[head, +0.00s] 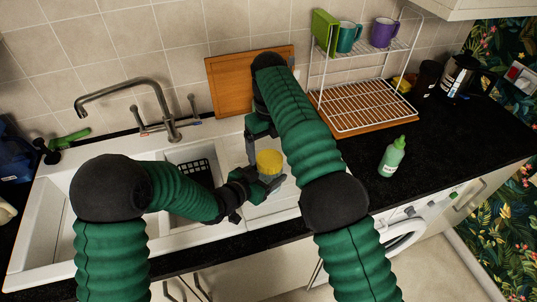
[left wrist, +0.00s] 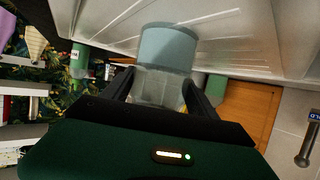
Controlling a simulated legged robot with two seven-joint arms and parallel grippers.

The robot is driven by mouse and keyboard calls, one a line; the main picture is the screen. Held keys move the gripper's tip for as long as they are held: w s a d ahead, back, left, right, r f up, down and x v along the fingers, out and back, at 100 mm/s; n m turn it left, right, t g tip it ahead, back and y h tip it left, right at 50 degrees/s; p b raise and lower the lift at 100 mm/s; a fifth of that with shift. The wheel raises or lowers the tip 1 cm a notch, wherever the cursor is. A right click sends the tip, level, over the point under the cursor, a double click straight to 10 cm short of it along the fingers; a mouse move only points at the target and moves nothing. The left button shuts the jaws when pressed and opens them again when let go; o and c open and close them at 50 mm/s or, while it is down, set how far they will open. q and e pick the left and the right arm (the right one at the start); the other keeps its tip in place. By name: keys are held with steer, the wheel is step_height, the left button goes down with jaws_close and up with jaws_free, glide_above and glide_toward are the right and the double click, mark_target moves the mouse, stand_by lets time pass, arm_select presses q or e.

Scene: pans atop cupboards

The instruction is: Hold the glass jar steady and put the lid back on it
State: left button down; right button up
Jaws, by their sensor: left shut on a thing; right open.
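A yellow round piece, seemingly the lid (head: 268,161), shows over the drainboard in the head view, at my left gripper's fingers. My left gripper (head: 266,182) is shut on the clear glass jar (left wrist: 160,86), seen between its fingers (left wrist: 160,92) in the left wrist view. A blue-grey cylindrical part (left wrist: 168,46) of what it holds reaches toward the white drainboard. My right gripper (head: 262,150) is open, pointing down close by the yellow piece; my right arm hides part of it. I cannot tell whether the yellow piece sits fully on the jar.
The white sink (head: 50,210) with a tap (head: 160,100) lies left. A wooden board (head: 228,85) leans on the wall behind. A dish rack (head: 355,105) with mugs stands at the right back. A green bottle (head: 391,157) stands on the black counter, which is clear around it.

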steer(key=shift+r, duration=0.7)
